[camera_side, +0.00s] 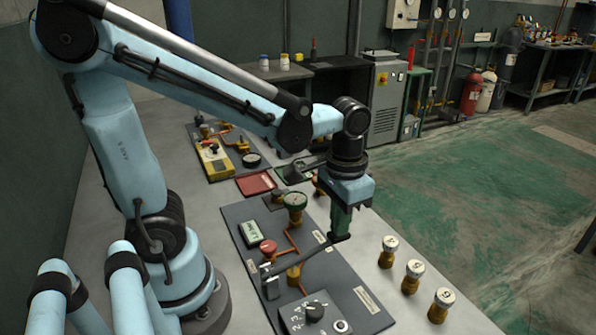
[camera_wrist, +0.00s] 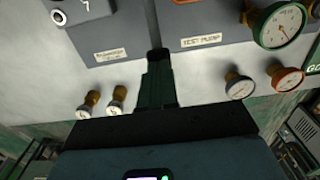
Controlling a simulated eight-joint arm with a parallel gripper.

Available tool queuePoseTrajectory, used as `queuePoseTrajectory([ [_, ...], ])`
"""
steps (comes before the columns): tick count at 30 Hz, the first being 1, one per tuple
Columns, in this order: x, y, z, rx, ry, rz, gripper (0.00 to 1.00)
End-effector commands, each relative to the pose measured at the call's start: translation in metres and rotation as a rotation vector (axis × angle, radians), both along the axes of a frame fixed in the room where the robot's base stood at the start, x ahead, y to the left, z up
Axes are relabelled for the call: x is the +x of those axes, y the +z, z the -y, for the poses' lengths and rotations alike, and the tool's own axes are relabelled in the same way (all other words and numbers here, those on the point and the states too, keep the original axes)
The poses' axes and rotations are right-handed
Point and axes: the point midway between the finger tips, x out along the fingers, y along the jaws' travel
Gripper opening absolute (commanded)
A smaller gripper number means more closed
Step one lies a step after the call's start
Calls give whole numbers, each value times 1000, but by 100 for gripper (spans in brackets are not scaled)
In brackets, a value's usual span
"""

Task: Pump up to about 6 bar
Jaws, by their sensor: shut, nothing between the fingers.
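A grey pump panel (camera_side: 355,275) lies on the table with a green-rimmed gauge (camera_side: 295,200), also seen in the wrist view (camera_wrist: 282,25). A small digital display (camera_side: 250,230) sits beside it; its reading is too small to tell. A red knob (camera_side: 268,247) stands on orange pipework. A dark lever (camera_side: 300,257) reaches across the panel from a grey block at left. My gripper (camera_side: 341,234) points down with its fingers together at the lever's right end; I cannot tell whether they touch it. The wrist view shows the shut fingers (camera_wrist: 157,58) left of a "TEST PUMP" label (camera_wrist: 201,40).
Several brass fittings with white caps (camera_side: 413,270) stand right of the panel. The green floor to the right is open.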

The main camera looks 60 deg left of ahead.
Motion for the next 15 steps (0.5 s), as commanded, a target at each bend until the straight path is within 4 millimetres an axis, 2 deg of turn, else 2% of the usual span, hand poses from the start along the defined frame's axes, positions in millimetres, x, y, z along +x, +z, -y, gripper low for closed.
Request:
queuePoseTrajectory([
  [15, 0, -24, 0, 0, 0, -1, 0],
])
